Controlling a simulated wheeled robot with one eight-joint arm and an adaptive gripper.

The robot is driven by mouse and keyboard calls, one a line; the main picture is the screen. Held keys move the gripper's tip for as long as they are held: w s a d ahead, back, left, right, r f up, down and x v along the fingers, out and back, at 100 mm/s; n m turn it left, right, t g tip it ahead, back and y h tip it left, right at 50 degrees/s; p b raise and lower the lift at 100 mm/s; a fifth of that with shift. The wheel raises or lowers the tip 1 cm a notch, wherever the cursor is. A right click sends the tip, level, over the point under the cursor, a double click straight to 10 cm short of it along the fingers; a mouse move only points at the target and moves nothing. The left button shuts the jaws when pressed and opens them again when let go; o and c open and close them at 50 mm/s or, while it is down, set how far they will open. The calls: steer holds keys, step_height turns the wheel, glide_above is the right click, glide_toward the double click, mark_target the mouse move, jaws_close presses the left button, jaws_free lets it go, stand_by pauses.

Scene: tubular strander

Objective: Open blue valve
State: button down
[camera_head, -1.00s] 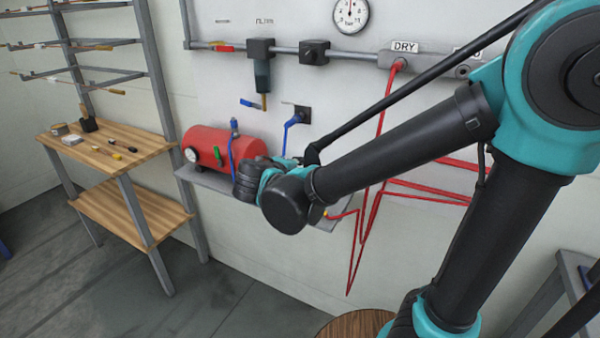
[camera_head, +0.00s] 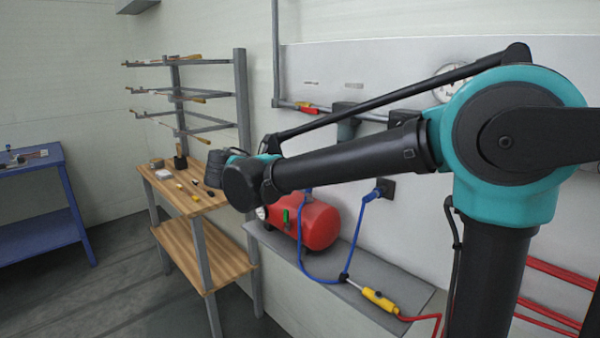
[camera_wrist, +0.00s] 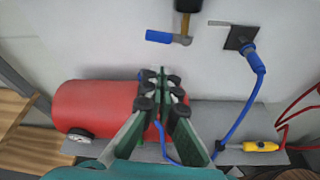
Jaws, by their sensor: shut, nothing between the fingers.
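The blue valve handle (camera_wrist: 158,36) shows near the top of the wrist view. It joins a metal fitting under a brass-coloured stem and points left. In the head view my arm hides it. My gripper (camera_wrist: 161,80) is shut and empty in the middle of the wrist view. Its fingers overlap the right part of the red tank in the picture, below the blue handle and apart from it. In the head view the fingers are hidden behind my wrist.
A red tank (camera_head: 318,226) with a gauge rests on a grey shelf (camera_head: 419,290). A blue hose (camera_head: 357,234) runs from a wall socket. A yellow air tool (camera_head: 379,299) lies there. A wooden bench (camera_head: 207,202) and rack stand left, and a blue table (camera_head: 43,162) farther left.

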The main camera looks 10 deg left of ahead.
steer(key=shift+n, duration=0.3)
steer(key=x, duration=0.9)
steer(key=shift+w, duration=0.5)
steer(key=shift+a+r+m, duration=0.1)
steer(key=shift+r+m, duration=0.2)
steer(key=shift+m, duration=0.2)
step_height(320, 180, up, 5)
steer(key=s+d+m+t+y, duration=0.2)
steer(key=m+t, duration=0.2)
steer(key=m, duration=0.5)
steer(key=shift+d, duration=0.35)
steer(key=shift+s+d+r, duration=0.1)
stand_by(0.4)
